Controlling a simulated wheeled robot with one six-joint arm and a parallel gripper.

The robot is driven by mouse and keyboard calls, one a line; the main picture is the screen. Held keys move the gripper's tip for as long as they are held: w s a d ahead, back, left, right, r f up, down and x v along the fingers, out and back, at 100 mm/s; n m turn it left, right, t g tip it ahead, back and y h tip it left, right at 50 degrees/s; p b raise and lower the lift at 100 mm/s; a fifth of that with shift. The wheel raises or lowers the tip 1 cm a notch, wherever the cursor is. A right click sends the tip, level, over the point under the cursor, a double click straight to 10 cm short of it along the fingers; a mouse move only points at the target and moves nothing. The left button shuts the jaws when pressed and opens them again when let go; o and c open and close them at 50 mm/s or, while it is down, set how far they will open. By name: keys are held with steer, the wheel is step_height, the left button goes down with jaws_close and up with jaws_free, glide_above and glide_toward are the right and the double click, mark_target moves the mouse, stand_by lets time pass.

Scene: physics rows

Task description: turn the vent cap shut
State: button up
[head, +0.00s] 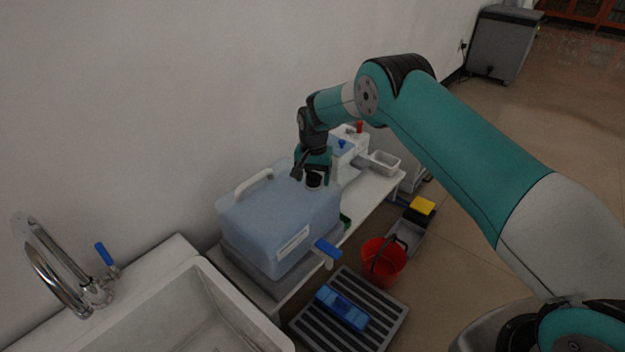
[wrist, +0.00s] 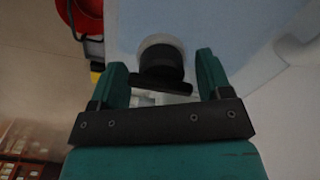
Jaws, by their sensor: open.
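The vent cap (head: 314,182) is a black round cap on top of a pale blue water container (head: 270,222). The container has a white handle and a tap with a blue lever (head: 327,248) at its front. My gripper (head: 312,168) is above the cap, pointing down. In the wrist view the cap (wrist: 162,58) shows as a dark cylinder with a flat dark bar across its near end. My gripper (wrist: 162,72) is open, with one finger on each side of the cap and visible gaps. I cannot tell how deep the fingers reach along it.
A sink (head: 200,315) with a faucet (head: 50,270) stands at the left. White fixtures (head: 349,150) with blue and red knobs and a small white tray (head: 384,162) stand behind. A red bucket (head: 383,262) and a slatted mat (head: 385,318) are low at the right. The wall is close behind.

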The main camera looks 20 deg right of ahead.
steer(key=shift+f, duration=0.15)
steer(key=shift+c, duration=0.5)
steer(key=shift+a, duration=0.15)
steer(key=c, duration=0.5)
steer(key=shift+n, duration=0.3)
steer(key=n+p, duration=0.1)
steer(key=n, duration=0.2)
steer(key=shift+s+n, duration=0.1)
steer(key=shift+n, duration=0.2)
steer(key=n, duration=0.4)
steer(key=shift+d+p, duration=0.2)
steer(key=shift+p, duration=0.15)
steer(key=n, duration=0.9)
steer(key=shift+n, duration=0.3)
